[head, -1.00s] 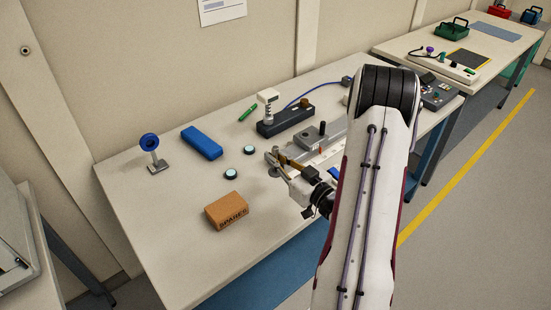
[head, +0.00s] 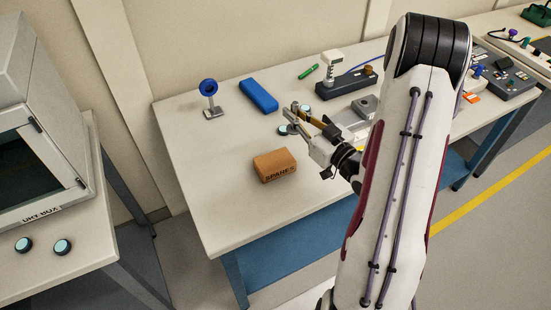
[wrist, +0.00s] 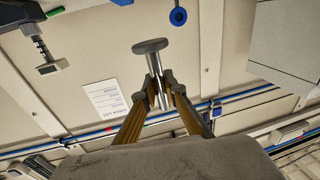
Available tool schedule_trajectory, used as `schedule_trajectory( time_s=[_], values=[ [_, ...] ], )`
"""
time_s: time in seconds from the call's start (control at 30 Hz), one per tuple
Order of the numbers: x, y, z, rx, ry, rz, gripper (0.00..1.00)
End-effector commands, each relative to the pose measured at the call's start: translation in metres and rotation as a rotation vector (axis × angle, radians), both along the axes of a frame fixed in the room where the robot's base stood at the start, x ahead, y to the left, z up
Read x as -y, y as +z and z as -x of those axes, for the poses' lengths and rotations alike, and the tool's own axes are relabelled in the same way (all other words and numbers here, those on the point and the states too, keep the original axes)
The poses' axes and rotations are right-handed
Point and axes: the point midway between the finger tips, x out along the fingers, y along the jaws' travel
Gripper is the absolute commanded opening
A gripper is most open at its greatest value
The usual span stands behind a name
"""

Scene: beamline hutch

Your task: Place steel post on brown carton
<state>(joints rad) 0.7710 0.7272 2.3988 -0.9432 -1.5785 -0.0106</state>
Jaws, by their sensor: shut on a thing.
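The steel post (wrist: 153,62) is a thin metal rod with a round flat disc at one end. My gripper (wrist: 158,92) is shut on the rod in the wrist view, with the disc beyond the fingertips. In the head view my gripper (head: 298,117) is over the bench, up and right of the brown carton (head: 275,166) and apart from it. The post is small there and partly hidden by the fingers. The carton is a low box marked SPARES, lying on the bench with its top bare.
Two teal-topped pucks lie by my gripper, partly hidden. A blue box (head: 258,96) and a blue ring on a stand (head: 209,98) are behind. A dark instrument (head: 346,84) and a green pen (head: 308,71) are farther back. Bench (head: 215,185) left of the carton is clear.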

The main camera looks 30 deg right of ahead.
Motion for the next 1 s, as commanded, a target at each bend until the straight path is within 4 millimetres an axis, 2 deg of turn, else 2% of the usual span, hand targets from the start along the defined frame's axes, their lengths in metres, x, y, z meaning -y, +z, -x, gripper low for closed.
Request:
schedule_trajectory(
  time_s=[0.03, 0.1, 0.3, 1.0],
  values=[
    [-0.014, 0.005, -0.002, 0.002, 0.021, 0.0, 0.0],
    [-0.03, 0.009, -0.003, 0.001, 0.041, 0.0, 0.0],
    [-0.062, 0.017, 0.0, -0.008, 0.076, -0.008, 0.0],
    [-0.062, 0.009, 0.004, -0.022, 0.062, -0.02, 0.0]
  ],
)
